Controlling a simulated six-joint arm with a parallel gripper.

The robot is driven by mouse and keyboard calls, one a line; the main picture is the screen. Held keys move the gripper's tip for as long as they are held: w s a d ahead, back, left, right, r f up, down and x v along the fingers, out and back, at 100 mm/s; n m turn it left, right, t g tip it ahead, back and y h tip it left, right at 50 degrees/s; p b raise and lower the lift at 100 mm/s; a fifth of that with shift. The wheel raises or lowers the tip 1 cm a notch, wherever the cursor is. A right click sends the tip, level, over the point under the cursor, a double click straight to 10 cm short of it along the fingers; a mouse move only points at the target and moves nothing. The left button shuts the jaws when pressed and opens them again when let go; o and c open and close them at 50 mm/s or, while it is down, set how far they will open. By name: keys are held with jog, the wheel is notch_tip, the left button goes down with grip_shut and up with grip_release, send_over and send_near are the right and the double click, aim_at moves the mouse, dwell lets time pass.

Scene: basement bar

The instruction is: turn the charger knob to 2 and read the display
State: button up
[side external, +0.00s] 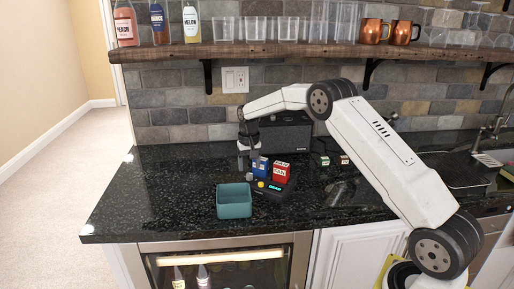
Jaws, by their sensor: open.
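The dark charger (286,191) sits on the black counter, with a blue block (260,167) and a red block (281,172) standing in it, both bearing white labels. Its display (275,188) glows green-cyan, but the characters are too small to read. A small yellow round part (261,184) on its front looks like the knob; its setting cannot be read. A small grey round part (250,177) shows at its left end. My gripper (246,166) points down, open, just left of and behind the blue block. Its fingertips are small, and I cannot tell whether they touch anything.
A teal open bin (234,211) stands in front of the charger. A black speaker-like box (290,138) is behind it. Two small blocks (324,160) lie to the right. A wooden shelf (300,50) with glasses and bottles hangs above. The left counter is clear.

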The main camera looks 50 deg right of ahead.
aim_at(249, 175)
jog(key=shift+r, duration=2.15)
jog(key=shift+s+a+r, duration=0.1)
jog(key=shift+s+a, duration=0.1)
jog(key=shift+a, duration=0.3)
jog(key=s+a+n+t, duration=0.1)
jog(key=s+a+n, duration=0.1)
jog(key=s+a, duration=0.4)
jog(key=s+a+f+n, duration=0.1)
jog(key=s+a, duration=0.5)
jog(key=s, duration=0.6)
jog(key=s+a+f+n+t, duration=0.1)
jog(key=s+a+n, duration=0.2)
jog(key=s+a, duration=0.3)
jog(key=s, duration=0.4)
jog(key=shift+f+n+t, duration=0.2)
jog(key=shift+n+t, duration=0.1)
jog(key=shift+n, duration=0.1)
jog(key=shift+w, duration=0.1)
